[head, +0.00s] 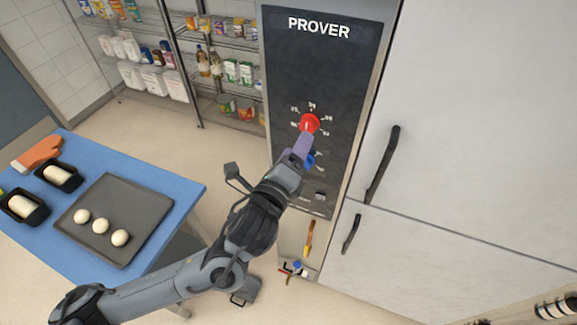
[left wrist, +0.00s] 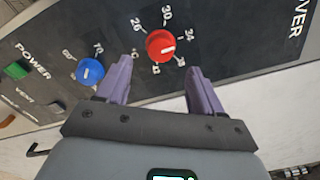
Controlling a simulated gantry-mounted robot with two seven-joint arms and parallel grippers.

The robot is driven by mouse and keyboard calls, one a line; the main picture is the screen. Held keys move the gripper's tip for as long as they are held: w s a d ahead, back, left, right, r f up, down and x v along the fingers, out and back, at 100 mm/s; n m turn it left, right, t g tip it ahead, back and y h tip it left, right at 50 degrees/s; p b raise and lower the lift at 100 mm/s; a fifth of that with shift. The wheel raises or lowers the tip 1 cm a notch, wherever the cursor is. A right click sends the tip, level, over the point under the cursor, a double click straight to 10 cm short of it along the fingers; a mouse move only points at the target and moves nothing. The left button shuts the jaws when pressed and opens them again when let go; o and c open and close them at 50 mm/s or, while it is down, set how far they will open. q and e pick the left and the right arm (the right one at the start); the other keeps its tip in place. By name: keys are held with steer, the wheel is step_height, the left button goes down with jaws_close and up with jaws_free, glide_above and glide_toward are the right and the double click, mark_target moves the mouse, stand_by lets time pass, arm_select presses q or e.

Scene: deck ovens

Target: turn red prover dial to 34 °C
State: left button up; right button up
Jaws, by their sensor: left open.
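The red prover dial (head: 309,122) is on the dark panel under the word PROVER, with a ring of numbers around it. In the left wrist view the red dial (left wrist: 161,45) has numbers around it, 30 and 34 among them. A short pale mark shows on its face, but I cannot tell which number it points to. My left gripper (head: 304,141) is at the panel, just below the dial in the head view. In the left wrist view its two purple fingers (left wrist: 160,66) are apart, with the dial between and just beyond their tips. Contact is not visible. My right gripper is not in view.
A blue dial (left wrist: 90,71) and a green power switch (left wrist: 16,70) share the panel. White doors with black handles (head: 382,165) stand right. A blue table (head: 185,190) with a dough tray (head: 150,195) is left; wire shelves stand behind.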

arm_select(q)
steer(key=b+v, duration=0.1)
steer(key=v, duration=0.3)
stand_by(0.3)
